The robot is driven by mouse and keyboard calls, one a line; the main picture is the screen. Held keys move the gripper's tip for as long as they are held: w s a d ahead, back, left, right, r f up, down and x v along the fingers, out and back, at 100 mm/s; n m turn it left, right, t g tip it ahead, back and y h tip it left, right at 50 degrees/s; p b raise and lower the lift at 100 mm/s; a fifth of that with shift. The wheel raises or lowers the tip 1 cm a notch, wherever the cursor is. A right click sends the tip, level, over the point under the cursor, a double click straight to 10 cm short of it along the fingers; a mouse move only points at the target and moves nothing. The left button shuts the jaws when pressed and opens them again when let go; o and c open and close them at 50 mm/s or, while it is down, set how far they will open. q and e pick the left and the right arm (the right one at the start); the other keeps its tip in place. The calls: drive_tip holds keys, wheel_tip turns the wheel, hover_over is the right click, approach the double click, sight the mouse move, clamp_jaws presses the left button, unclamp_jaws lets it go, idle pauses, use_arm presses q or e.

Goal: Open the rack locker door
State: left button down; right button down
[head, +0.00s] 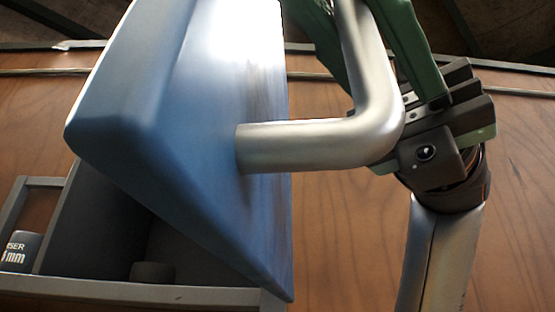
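The blue locker door (190,120) fills the upper left of the head view, close to the camera. It stands ajar, tilted across the picture, with grey space showing below and left of its edge. Its silver bent-bar handle (310,145) sticks out to the right. My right gripper (358,40) has its green fingers on either side of the upright part of the handle, and the bar fills the gap between them. The fingertips run out of the top of the picture. My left gripper is not in view.
Below the door is a grey-walled compartment (60,288) with a dark, labelled cylinder (20,250) at its left and a low dark object (152,272) inside. A brown wooden surface (350,240) lies behind, bare between the door and my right arm.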

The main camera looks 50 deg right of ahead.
drive_tip(key=shift+s+d+r+n+g, duration=0.2)
drive_tip(key=shift+s+d+n+g, duration=0.4)
drive_tip(key=shift+s+d+g, duration=0.55)
drive_tip(key=shift+d, duration=0.1)
drive_tip(key=c, duration=1.1)
unclamp_jaws()
drive_tip(key=shift+f, duration=0.1)
drive_tip(key=shift+d, duration=0.1)
drive_tip(key=d, duration=0.4)
drive_tip(key=w+d, duration=0.1)
drive_tip(key=d, duration=0.7)
drive_tip(key=shift+w+d, duration=0.1)
drive_tip(key=shift+w, duration=0.3)
